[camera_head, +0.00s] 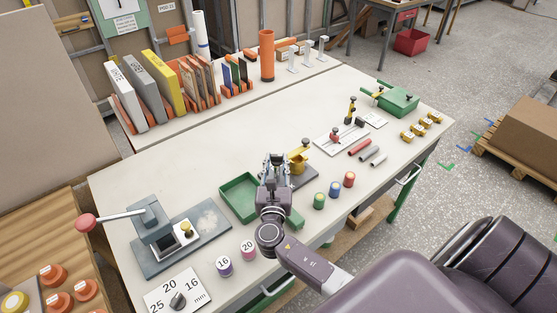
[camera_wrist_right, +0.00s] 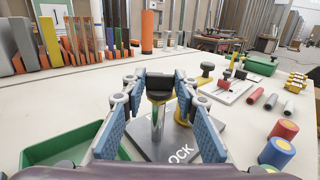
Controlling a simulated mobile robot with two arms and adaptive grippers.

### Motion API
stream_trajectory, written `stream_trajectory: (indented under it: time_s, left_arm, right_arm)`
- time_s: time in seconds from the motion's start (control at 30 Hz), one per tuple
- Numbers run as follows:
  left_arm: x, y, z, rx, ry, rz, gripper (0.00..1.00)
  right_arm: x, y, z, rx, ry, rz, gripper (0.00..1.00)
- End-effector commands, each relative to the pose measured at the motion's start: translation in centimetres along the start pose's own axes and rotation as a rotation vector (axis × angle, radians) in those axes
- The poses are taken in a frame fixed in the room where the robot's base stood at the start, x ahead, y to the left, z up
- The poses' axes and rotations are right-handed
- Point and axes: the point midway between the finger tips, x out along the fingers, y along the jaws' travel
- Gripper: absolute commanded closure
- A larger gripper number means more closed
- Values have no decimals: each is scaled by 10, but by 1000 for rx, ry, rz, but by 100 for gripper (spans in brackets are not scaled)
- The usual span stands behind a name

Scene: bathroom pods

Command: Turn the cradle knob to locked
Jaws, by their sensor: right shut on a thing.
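The cradle knob (camera_wrist_right: 159,86) is a dark-topped knob on a pale upright post. It stands over a grey base plate (camera_wrist_right: 154,150) with white lettering, of which "OCK" can be read. The knob's pointing direction cannot be told. My left gripper is not in view.
A green tray (camera_head: 238,198) lies left of the gripper. Coloured cylinders (camera_head: 334,189) stand to the right. A grey press with a red-ended lever (camera_head: 86,222) is at the left.

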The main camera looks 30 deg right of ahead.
Motion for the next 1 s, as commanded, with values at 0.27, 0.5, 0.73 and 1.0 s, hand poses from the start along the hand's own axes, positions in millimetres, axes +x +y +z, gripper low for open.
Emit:
stream_trajectory:
  time_s: [0.27, 0.5, 0.73, 1.0]
  left_arm:
    - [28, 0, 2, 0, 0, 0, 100]
    - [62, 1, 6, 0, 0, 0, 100]
    - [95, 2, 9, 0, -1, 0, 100]
    - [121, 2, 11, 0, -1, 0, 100]
  right_arm:
    - [1, 10, -5, 6, 0, -264, 97]
    - [4, 15, -6, 7, -3, -489, 97]
    - [7, 17, -5, 5, -4, -671, 97]
    - [9, 18, -3, 4, -4, -806, 97]
